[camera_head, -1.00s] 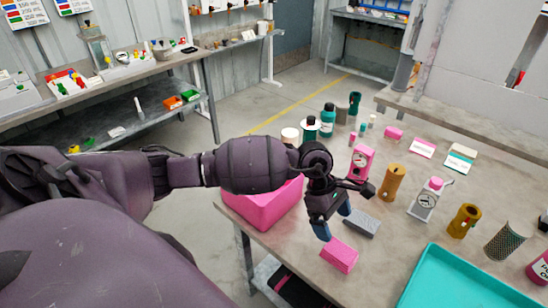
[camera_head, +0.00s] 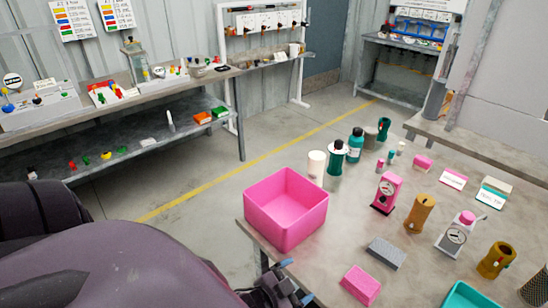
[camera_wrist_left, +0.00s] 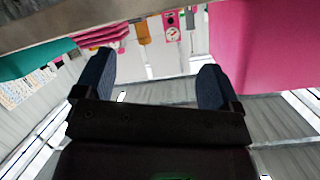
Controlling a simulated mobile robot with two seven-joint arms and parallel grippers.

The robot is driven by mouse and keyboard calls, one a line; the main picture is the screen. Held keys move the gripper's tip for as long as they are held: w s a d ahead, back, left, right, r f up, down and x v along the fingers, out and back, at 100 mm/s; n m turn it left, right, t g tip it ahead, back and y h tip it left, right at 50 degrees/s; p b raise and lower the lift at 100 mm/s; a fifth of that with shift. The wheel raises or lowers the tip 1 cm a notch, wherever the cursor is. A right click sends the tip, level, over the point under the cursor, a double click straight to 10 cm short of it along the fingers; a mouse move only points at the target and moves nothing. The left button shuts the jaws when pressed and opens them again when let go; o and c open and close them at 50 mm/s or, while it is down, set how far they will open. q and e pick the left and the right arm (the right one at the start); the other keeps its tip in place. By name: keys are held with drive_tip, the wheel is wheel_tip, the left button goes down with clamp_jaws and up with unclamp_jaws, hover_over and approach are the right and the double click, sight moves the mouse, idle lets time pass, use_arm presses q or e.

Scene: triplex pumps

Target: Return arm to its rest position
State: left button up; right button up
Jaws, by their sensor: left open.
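My left gripper (camera_head: 290,287) is low at the front edge of the table, below the pink bin, in the head view. Its blue fingertips are apart with nothing between them. In the left wrist view the two fingers (camera_wrist_left: 152,85) stand wide apart and empty. Part of my left arm is out of the picture at the bottom. My right gripper is in neither view.
An empty pink bin (camera_head: 290,243) stands at the table's left corner. A pink block (camera_head: 360,285) and grey block (camera_head: 386,253) lie near the front edge. A teal tray (camera_head: 462,296) is at lower right. Bottles, including a teal one (camera_head: 355,146), stand behind.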

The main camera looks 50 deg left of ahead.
use_arm(q)
drive_tip(key=s+a+f+n+g+y, duration=0.1)
drive_tip(key=s+f+n+g, duration=0.1)
drive_tip(key=s+f+n, duration=0.2)
drive_tip(key=shift+s+a+f+g, duration=0.2)
drive_tip(key=shift+s+a+g, duration=0.2)
drive_tip(key=shift+s, duration=0.3)
idle(0.6)
